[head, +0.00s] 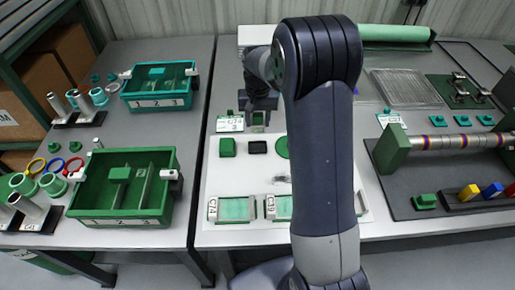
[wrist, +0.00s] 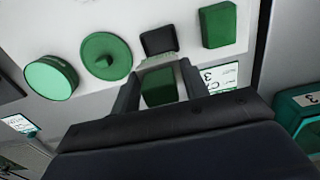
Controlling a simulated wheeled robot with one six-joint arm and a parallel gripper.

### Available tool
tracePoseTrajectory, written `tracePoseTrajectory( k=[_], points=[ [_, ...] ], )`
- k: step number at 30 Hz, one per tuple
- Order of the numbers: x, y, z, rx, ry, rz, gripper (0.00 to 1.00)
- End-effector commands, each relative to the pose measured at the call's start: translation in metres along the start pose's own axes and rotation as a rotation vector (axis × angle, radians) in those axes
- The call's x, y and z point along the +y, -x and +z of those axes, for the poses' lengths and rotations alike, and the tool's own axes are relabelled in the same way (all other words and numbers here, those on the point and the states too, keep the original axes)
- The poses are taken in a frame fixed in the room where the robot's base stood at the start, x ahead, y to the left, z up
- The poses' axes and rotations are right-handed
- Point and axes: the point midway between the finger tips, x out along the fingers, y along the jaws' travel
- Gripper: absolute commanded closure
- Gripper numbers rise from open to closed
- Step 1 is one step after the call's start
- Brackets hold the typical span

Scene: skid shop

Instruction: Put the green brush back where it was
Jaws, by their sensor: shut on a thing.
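My gripper (head: 258,108) is shut on a green block-like thing, which appears to be the green brush (wrist: 158,88). In the head view the brush (head: 258,118) shows small below the fingers, near the back edge of the white board (head: 240,181). I cannot tell whether it touches the surface.
A green block (head: 227,147), a black block (head: 257,147) and a green disc (head: 281,147) lie on the board. A label card (head: 230,124) stands left of my gripper. Two shallow trays (head: 232,210) are at the board's front. Green bins (head: 122,188) stand on the left table.

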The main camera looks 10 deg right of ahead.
Motion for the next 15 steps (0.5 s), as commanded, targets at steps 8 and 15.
tracePoseTrajectory(
  k=[8, 15],
  points=[
    [0.0, -0.047, 0.0, -0.005, -0.003, 0.001, 0.79],
    [0.0, -0.068, 0.0, -0.004, -0.002, 0.001, 0.79]
  ],
)
